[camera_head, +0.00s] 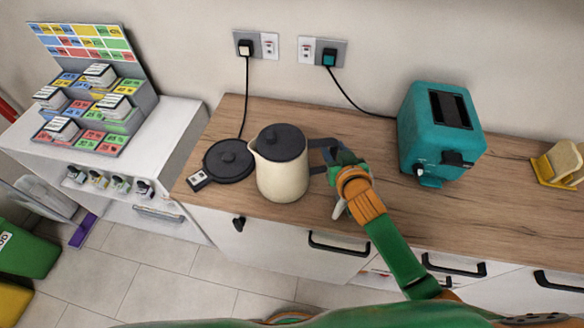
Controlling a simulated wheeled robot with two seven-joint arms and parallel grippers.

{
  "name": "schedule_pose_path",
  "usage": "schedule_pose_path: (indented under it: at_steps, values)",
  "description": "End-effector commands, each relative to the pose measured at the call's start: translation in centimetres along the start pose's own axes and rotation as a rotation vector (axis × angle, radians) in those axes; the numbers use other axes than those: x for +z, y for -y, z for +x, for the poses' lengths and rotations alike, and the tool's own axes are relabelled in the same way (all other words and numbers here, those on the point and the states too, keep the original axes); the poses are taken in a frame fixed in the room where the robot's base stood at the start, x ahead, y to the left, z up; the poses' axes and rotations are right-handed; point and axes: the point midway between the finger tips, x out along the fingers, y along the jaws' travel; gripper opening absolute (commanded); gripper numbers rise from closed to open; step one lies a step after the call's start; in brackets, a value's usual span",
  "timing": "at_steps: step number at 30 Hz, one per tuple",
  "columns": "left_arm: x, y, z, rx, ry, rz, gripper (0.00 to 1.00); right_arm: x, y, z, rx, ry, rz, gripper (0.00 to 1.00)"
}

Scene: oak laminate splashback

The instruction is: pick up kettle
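The kettle (282,172) is cream with a dark grey lid and a dark handle on its right side. It stands upright just right of its round black base (229,160), on or very close above the wooden counter. My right gripper (331,161) is at the kettle's handle, coming from the lower right. The handle and my gripper's wrist hide the fingertips, so I cannot tell whether the fingers are closed on it. My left gripper is not in view.
A teal toaster (419,134) stands right of the kettle, with a yellow holder (562,165) farther right. Wall sockets (323,51) feed cords to the base and toaster. A white unit (150,150) with a display rack (98,112) stands left. Counter (350,115) behind the kettle is mostly free.

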Motion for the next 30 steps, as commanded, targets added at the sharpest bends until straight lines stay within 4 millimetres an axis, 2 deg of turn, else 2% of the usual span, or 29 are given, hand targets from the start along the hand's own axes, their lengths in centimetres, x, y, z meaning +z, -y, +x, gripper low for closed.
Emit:
schedule_pose_path:
  at_steps: [1, 3, 4, 30]
  values:
    - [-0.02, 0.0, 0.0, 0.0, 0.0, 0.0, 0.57, 0.01, 0.0, -0.01, 0.0, 0.0, 0.0, 0.24]
    - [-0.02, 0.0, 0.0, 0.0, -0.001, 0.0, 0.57, 0.01, 0.0, -0.01, 0.0, 0.0, 0.0, 0.05]
    - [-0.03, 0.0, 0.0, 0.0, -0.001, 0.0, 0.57, 0.0, 0.0, -0.02, 0.0, 0.0, 0.0, 0.0]
    - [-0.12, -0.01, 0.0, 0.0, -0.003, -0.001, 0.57, -0.01, 0.0, -0.03, 0.0, 0.0, 0.0, 0.0]
